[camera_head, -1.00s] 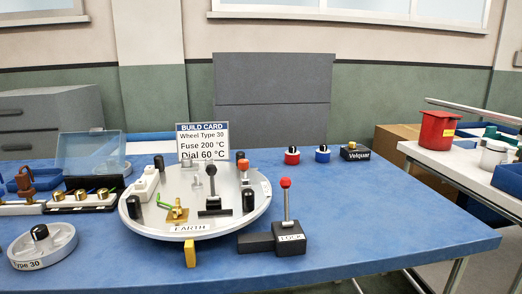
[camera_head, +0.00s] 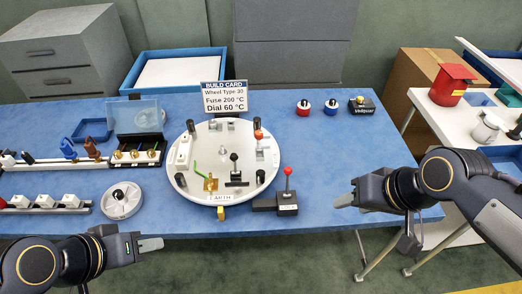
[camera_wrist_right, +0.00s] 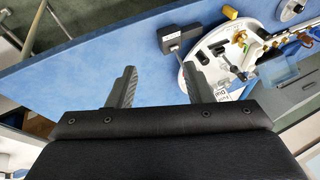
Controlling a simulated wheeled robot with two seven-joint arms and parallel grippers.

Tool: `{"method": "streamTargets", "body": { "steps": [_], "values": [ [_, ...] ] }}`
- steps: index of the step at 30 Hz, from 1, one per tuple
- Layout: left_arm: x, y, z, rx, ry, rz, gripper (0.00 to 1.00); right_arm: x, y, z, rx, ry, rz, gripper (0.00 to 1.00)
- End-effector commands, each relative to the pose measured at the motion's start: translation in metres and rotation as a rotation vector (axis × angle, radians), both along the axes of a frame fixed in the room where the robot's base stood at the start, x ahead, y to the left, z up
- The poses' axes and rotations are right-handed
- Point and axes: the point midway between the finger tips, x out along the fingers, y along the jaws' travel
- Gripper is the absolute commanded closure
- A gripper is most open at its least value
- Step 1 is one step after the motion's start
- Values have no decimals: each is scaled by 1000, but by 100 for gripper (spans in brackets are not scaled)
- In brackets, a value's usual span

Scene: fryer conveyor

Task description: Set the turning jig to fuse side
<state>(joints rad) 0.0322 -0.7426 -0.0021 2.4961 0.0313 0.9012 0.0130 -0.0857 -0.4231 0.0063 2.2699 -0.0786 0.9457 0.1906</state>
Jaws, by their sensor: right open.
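The turning jig is a round white plate (camera_head: 188,184) on the blue table, with black posts, a brass part (camera_head: 210,184), a green wire and a black-knobbed lever (camera_head: 234,160). A label at its near edge appears to read EARTH (camera_head: 222,198). A yellow tab (camera_head: 221,213) sits below that edge. Beside it is a dark lock block with a red-knobbed lever (camera_head: 287,184) standing upright. My right gripper (camera_head: 343,201) is open and empty, right of the lock block; its two fingers (camera_wrist_right: 159,88) show apart in the right wrist view. My left gripper (camera_head: 151,244) is at the table's front edge, left of the jig; its opening is unclear.
A build card (camera_head: 225,99) stands behind the jig. Red (camera_head: 303,107) and blue (camera_head: 331,107) buttons and a dark box (camera_head: 361,106) are at the back right. A type disc (camera_head: 121,201) and racks of parts lie left. Blue tabletop right of the lock block is clear.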

Motion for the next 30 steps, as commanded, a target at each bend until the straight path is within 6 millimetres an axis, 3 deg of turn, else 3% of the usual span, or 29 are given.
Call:
{"method": "streamTargets", "body": {
  "steps": [1, 8, 11, 15, 18, 24, 30],
  "values": [
    [0, 0, 17, 0, 0, 0, 64, 14, 4, 18, -9, 34, 7, 54],
    [0, 0, 24, 0, 1, 0, 64, 84, 31, 21, -56, 163, -16, 54],
    [0, 0, 24, 0, 1, 0, 64, 118, 54, 8, -92, 223, -31, 54],
    [0, 0, 23, 0, 0, 0, 64, 164, 97, -21, -155, 298, -60, 54],
    [0, 0, 23, 0, 0, 0, 64, 188, 128, -46, -200, 336, -85, 54],
    [0, 0, 23, 0, 0, 0, 64, 210, 169, -84, -262, 375, -122, 54],
    [0, 0, 25, 0, 0, 0, 64, 214, 177, -101, -277, 382, -134, 54]
  ]
}}
